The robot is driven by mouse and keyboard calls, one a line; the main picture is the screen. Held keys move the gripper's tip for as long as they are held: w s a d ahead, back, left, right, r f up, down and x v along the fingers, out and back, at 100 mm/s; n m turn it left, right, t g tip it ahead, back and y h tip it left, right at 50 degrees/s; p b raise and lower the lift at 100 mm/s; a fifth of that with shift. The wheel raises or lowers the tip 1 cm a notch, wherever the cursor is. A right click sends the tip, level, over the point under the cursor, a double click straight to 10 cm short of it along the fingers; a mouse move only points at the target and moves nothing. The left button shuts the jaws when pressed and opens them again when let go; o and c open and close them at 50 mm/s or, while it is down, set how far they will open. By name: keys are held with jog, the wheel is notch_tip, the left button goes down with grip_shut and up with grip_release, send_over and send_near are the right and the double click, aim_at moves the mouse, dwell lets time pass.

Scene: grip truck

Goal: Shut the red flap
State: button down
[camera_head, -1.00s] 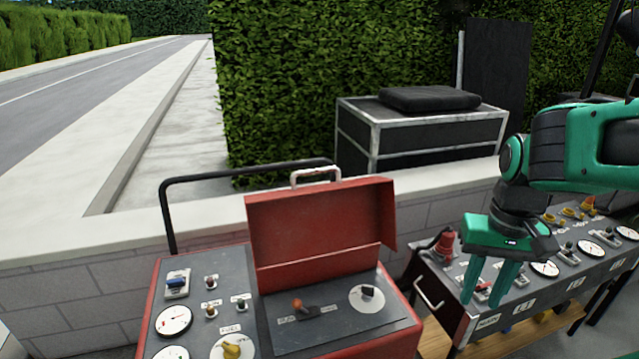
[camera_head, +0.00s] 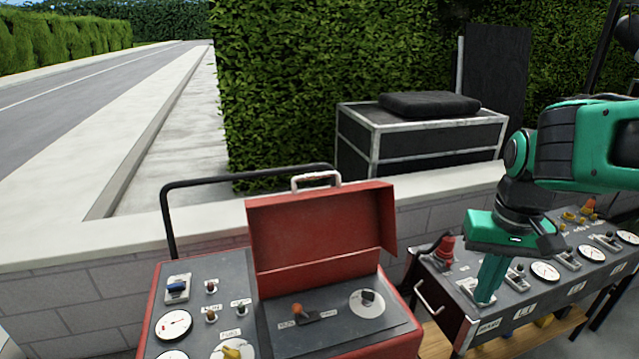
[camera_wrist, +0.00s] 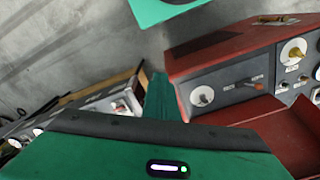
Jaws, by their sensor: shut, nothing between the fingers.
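The red flap (camera_head: 318,222) stands open and upright at the back of the red box, with a pale handle (camera_head: 316,181) on its top edge. Under it, the grey panel (camera_head: 340,329) with an orange-tipped lever and a white dial is uncovered. My gripper (camera_head: 484,298) is to the right of the flap, pointing down over the left end of the neighbouring grey panel. Its green fingers are together and hold nothing. In the wrist view, part of the red flap (camera_wrist: 295,135) shows at the lower right, apart from the fingers (camera_wrist: 158,97).
A second console (camera_head: 520,285) with gauges and switches stands at the right, under my gripper. A black bar (camera_head: 245,176) rises behind the red box. A low wall, a black case (camera_head: 420,140) and a hedge are behind.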

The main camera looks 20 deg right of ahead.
jog(key=w+a+r+n+t, duration=0.15)
jog(key=w+r, duration=0.25)
jog(key=w, duration=0.4)
jog(key=w+a+r+n+t+h, duration=0.1)
jog(key=w+a+r, duration=0.15)
jog(key=w, duration=0.55)
jog(key=w+a+r+n+t, duration=0.15)
jog(key=w+r, duration=0.25)
jog(key=w, duration=0.5)
jog(key=w+a+r+n+t+y, duration=0.1)
jog(key=w+a+r, duration=0.3)
jog(key=w+a, duration=0.3)
jog(key=w+a+r+n+t, duration=0.1)
jog(key=w+a+r, duration=0.2)
jog(key=w+a, duration=0.4)
jog(key=shift+w+f, duration=0.25)
jog(key=shift+f, duration=1.25)
jog(key=shift+w+f, duration=0.2)
jog(key=shift+f, duration=1.3)
jog(key=shift+w+f, duration=0.25)
jog(key=shift+f, duration=1.25)
